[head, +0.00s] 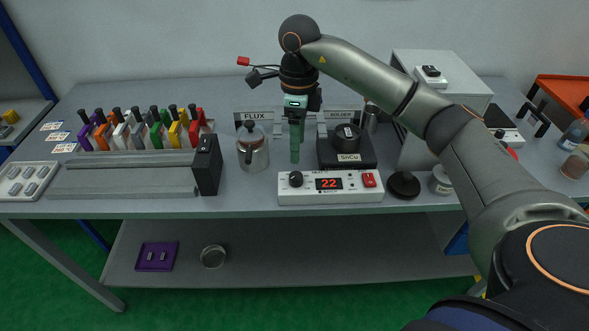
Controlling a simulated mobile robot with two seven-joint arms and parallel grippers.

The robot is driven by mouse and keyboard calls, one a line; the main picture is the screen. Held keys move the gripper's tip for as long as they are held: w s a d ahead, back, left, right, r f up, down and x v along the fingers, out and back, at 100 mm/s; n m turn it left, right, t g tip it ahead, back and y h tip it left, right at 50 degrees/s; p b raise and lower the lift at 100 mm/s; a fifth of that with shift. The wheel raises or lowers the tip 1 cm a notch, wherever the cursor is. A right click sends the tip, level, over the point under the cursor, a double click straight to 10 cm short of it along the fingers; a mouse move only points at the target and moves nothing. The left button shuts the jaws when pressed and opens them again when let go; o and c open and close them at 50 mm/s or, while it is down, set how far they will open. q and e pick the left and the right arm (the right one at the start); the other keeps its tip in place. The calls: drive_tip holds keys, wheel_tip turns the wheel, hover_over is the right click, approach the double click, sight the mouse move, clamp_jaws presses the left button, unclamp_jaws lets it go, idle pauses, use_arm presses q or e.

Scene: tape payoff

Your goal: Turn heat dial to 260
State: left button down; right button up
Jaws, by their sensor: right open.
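A white heat controller (345,196) sits at the front of the bench, with a red display (329,184) reading 22. Its black round heat dial (296,179) is on the left of the face, and a red switch (369,180) is on the right. My right gripper (295,158) is open and points down, just above and behind the dial, apart from it. Its green fingers look nearly in line from here, so the gap between them is hard to see. The dial's pointer is too small to read. My left gripper is not in view.
A black round lid-like disc (403,185) lies to the right. Coloured holders (143,131) and a grey rail (120,175) fill the left side.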

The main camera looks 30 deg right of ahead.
sight(296, 175)
drive_tip(key=f, duration=0.8)
drive_tip(key=shift+s+a+f, duration=0.15)
drive_tip(key=shift+a+f, duration=0.1)
drive_tip(key=shift+f, duration=0.05)
clamp_jaws()
